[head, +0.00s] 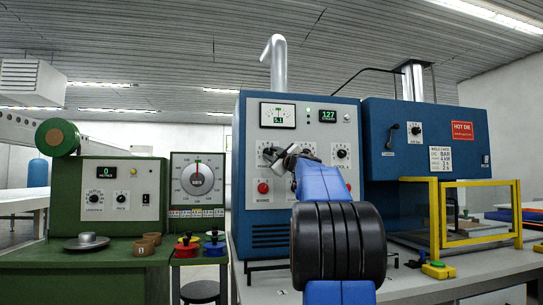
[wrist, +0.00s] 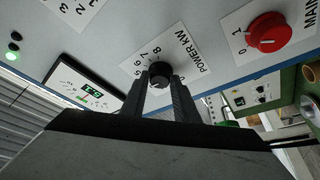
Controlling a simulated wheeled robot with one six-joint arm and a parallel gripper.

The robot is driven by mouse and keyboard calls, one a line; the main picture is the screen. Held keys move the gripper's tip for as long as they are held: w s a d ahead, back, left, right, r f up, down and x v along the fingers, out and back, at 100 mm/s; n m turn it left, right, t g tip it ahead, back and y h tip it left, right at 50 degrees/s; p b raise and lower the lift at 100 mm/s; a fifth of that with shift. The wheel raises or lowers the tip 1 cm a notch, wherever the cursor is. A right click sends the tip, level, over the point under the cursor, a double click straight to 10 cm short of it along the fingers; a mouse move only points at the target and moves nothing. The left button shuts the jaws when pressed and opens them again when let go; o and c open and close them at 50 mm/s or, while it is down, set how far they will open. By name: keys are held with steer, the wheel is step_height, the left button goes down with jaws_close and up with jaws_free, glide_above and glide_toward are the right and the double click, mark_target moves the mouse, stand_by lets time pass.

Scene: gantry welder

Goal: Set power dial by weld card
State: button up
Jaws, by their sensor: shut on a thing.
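The power dial (wrist: 159,70) is a small black knob on a white plate marked "POWER", with numbers around it. My gripper (wrist: 158,79) is shut on it, one finger on each side, in the wrist view. The knob's pointer is too small to read, and the fingers cover part of the scale. In the head view my gripper (head: 282,157) is at the blue-sided welder's grey panel and hides most of the dial. The white weld card (head: 440,158) is on the blue cabinet to the right; it seems to read "BAR", "4 kW" and times.
A red main knob (wrist: 267,33) sits beside the power dial. Above are a needle meter (head: 278,115) and a green "127" display (head: 328,116). Another dial (head: 341,152) is to the right. A yellow guard frame (head: 480,242) stands at right; a green machine (head: 108,195) stands at left.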

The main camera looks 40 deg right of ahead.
steer(key=shift+n, duration=0.3)
steer(key=o, duration=1.1)
steer(key=shift+c, duration=0.2)
steer(key=v, duration=1.7)
steer(key=shift+s, duration=0.25)
